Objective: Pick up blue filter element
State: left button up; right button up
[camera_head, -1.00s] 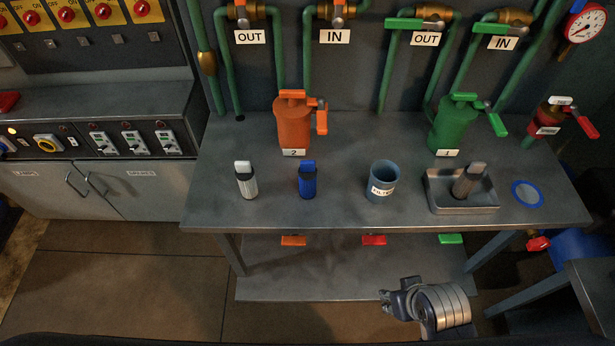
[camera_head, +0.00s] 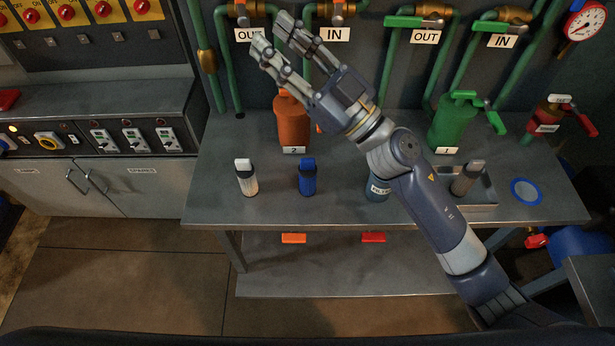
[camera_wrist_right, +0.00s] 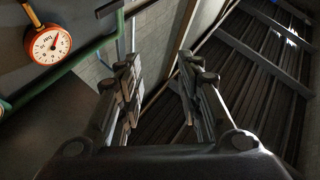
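The blue filter element (camera_head: 307,180) stands upright on the grey table, with a blue tab on top and a dark band below it. My right gripper (camera_head: 273,42) is raised above the back of the table, up and to the left of the blue filter element in the head view. Its fingers are apart with nothing between them. In the right wrist view the two fingers (camera_wrist_right: 160,95) also show spread and empty. My left gripper is in neither view.
A white filter element (camera_head: 246,180) stands left of the blue one. The orange housing (camera_head: 293,125) is behind. A filter cup (camera_head: 377,190), partly hidden by my arm, a metal tray (camera_head: 484,196) and a green housing (camera_head: 452,128) are to the right. Pipes and valves line the wall.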

jog(key=s+a+f+n+g, duration=0.35)
jog(key=a+n+g, duration=0.3)
jog(key=g, duration=0.45)
jog(key=m+g+h, duration=0.2)
jog(key=h, duration=1.4)
send_near(309, 159)
jog(key=p+x, duration=0.1)
jog(key=x, duration=0.3)
jog(key=shift+d+f, duration=0.1)
jog(key=p+x, duration=0.1)
jog(key=x, duration=0.3)
jog(key=shift+f+p, duration=0.15)
jog(key=shift+p, duration=0.25)
jog(key=shift+a+f, duration=0.35)
jog(key=shift+c, duration=0.3)
